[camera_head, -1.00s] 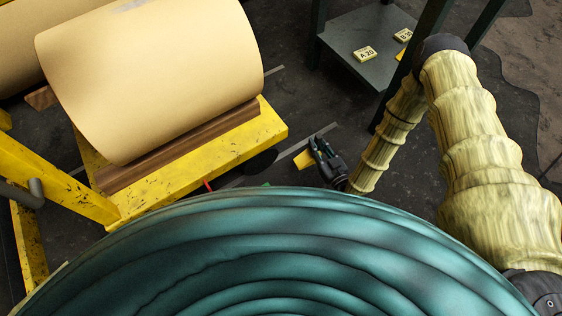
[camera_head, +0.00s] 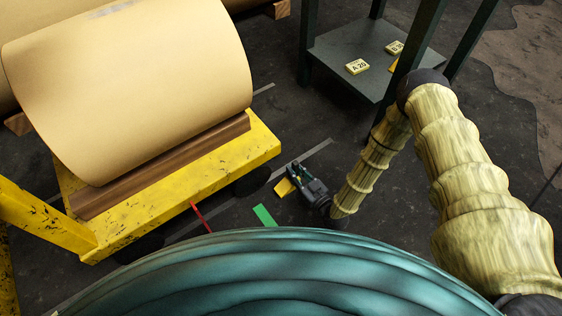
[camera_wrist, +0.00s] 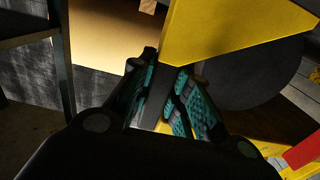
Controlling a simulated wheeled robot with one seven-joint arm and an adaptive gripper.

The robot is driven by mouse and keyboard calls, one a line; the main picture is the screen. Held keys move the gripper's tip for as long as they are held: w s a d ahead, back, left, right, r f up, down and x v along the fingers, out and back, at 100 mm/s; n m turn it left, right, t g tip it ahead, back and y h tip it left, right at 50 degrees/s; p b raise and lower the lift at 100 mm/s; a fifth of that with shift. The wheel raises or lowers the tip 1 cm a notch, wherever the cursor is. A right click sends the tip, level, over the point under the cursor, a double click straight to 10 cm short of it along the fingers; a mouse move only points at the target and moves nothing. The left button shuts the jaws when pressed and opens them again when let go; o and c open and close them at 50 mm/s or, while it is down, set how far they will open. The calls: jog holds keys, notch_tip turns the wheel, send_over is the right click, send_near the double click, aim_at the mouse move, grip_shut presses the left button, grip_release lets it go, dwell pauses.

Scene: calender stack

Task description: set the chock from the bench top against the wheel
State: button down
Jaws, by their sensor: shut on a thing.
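My gripper (camera_head: 294,172) is low over the floor, to the right of the yellow cart's corner. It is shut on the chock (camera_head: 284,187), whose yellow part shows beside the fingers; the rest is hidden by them. In the wrist view the teal-padded fingers (camera_wrist: 160,95) close on a dark piece with some yellow below. The black wheel (camera_head: 252,183) sits under the cart's near right corner, and it also shows large in the wrist view (camera_wrist: 255,78). In the head view a gap of floor shows between the chock and the wheel.
The yellow cart (camera_head: 262,150) carries a big tan roll (camera_head: 140,85) on a brown cradle. A dark bench (camera_head: 345,50) with labelled yellow tags stands at the back. A green strip (camera_head: 264,215) and a red bar (camera_head: 200,217) lie near the cart. Floor between cart and bench is clear.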

jog(key=b+x, duration=0.1)
jog(key=x, duration=0.1)
jog(key=f+b+x, duration=0.1)
jog(key=x, duration=0.2)
jog(key=b+x, duration=0.2)
jog(key=x, duration=0.1)
jog(key=shift+w+a+f, duration=0.1)
jog(key=shift+w+f, duration=0.05)
jog(key=shift+f, duration=0.25)
jog(key=c, duration=1.3)
grip_release()
jog(key=shift+c, duration=0.2)
